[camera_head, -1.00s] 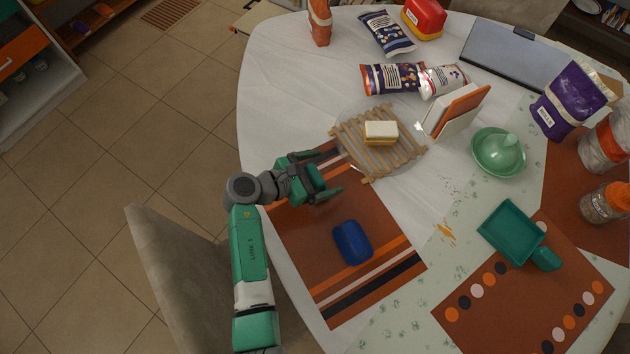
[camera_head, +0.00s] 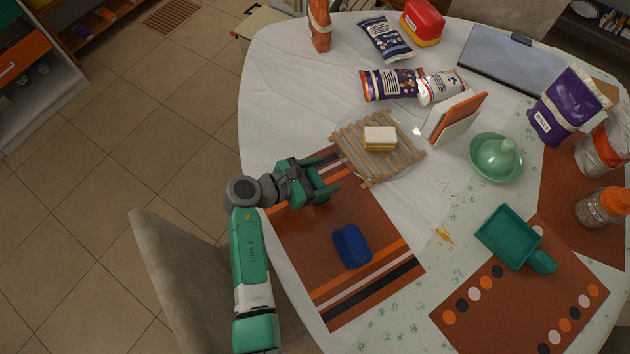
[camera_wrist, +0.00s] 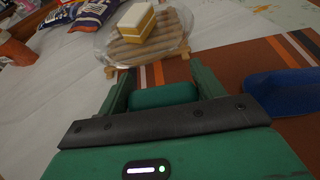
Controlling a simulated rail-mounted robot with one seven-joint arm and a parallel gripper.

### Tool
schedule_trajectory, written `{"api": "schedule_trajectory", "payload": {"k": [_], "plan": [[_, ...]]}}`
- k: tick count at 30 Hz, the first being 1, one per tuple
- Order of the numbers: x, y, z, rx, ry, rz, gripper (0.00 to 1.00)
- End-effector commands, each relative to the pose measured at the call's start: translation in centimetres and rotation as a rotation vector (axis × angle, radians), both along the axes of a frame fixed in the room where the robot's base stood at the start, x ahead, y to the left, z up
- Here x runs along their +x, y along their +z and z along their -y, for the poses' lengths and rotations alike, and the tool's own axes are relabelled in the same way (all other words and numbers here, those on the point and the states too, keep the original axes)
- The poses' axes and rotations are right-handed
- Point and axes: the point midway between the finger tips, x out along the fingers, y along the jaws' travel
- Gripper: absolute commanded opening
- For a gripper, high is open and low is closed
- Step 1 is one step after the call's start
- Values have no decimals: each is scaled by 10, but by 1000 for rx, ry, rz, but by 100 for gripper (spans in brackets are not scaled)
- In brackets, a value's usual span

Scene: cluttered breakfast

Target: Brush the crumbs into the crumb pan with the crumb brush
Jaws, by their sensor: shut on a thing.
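My gripper (camera_head: 328,177) is above the far end of the striped brown placemat, with its fingers around a teal block (camera_wrist: 163,95), which seems to be the crumb brush. Its bristles are hidden. The teal crumb pan (camera_head: 507,234) lies at the right, partly on the dotted brown mat, its handle towards the lower right. Orange-yellow crumbs (camera_head: 443,236) lie on the pale cloth between the striped placemat and the pan, apart from my gripper.
A blue rounded object (camera_head: 352,246) lies on the striped placemat (camera_head: 300,245). A wooden rack (camera_head: 408,163) with a cake-like block (camera_head: 380,138) stands just beyond my gripper.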

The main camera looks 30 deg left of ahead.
Motion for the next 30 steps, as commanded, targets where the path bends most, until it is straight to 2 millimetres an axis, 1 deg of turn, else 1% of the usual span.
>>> {"api": "schedule_trajectory", "payload": {"k": [1,16,30], "plan": [[0,8,0,0,0,0,44],[0,38,0,0,0,1,44],[0,37,0,1,0,1,44]]}}
